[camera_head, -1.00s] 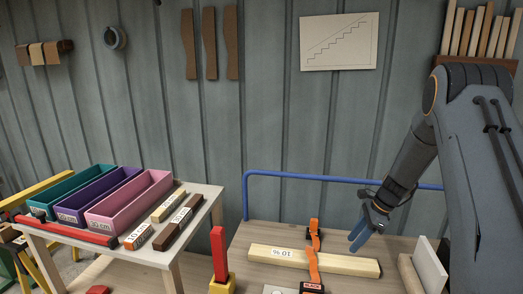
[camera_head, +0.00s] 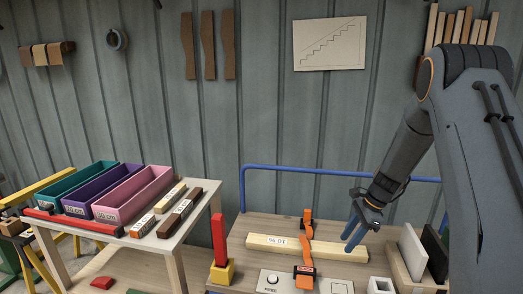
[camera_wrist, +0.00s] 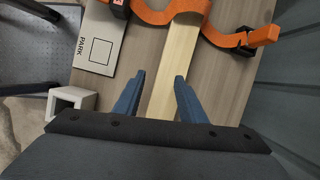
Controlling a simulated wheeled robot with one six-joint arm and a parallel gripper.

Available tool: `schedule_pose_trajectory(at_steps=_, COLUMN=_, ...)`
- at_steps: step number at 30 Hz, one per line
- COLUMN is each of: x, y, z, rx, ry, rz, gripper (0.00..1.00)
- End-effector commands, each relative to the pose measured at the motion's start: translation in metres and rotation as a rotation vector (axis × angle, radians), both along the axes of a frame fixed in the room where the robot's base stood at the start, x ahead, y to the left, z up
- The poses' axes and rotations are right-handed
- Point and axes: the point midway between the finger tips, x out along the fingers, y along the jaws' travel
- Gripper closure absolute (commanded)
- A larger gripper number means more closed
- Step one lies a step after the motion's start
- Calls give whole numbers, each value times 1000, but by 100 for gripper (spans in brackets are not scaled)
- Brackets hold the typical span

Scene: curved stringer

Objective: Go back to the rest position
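My gripper (camera_head: 355,228) is in the air over the right part of the workbench. In the wrist view its two blue fingers (camera_wrist: 158,95) stand apart with nothing between them. A pale wooden bar (camera_head: 300,248) with a printed label lies on the bench just left of and below my gripper. An orange strap (camera_head: 308,250) crosses the bar. In the wrist view the bar (camera_wrist: 176,65) runs beneath the fingers and the strap (camera_wrist: 225,38) curves over it.
A side table at left holds teal, purple and pink bins (camera_head: 133,195) and short labelled bars. A red post in a yellow block (camera_head: 221,255) stands at the bench's left. A blue rail (camera_head: 330,172) runs behind. Upright panels (camera_head: 413,252) stand at right. A PARK plate (camera_wrist: 103,40) lies on the bench.

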Motion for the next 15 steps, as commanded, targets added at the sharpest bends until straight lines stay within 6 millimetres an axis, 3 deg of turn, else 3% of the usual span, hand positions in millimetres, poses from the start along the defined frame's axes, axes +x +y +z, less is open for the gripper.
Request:
schedule_pose_trajectory(at_steps=8, x=-35, y=22, z=37, rx=-59, ry=-42, rz=207, gripper=63)
schedule_pose_trajectory(at_steps=11, x=-55, y=34, z=55, rx=-89, ry=-64, rz=320, gripper=63)
schedule_pose_trajectory(at_steps=15, x=-99, y=55, z=87, rx=-142, ry=-104, rz=550, gripper=63)
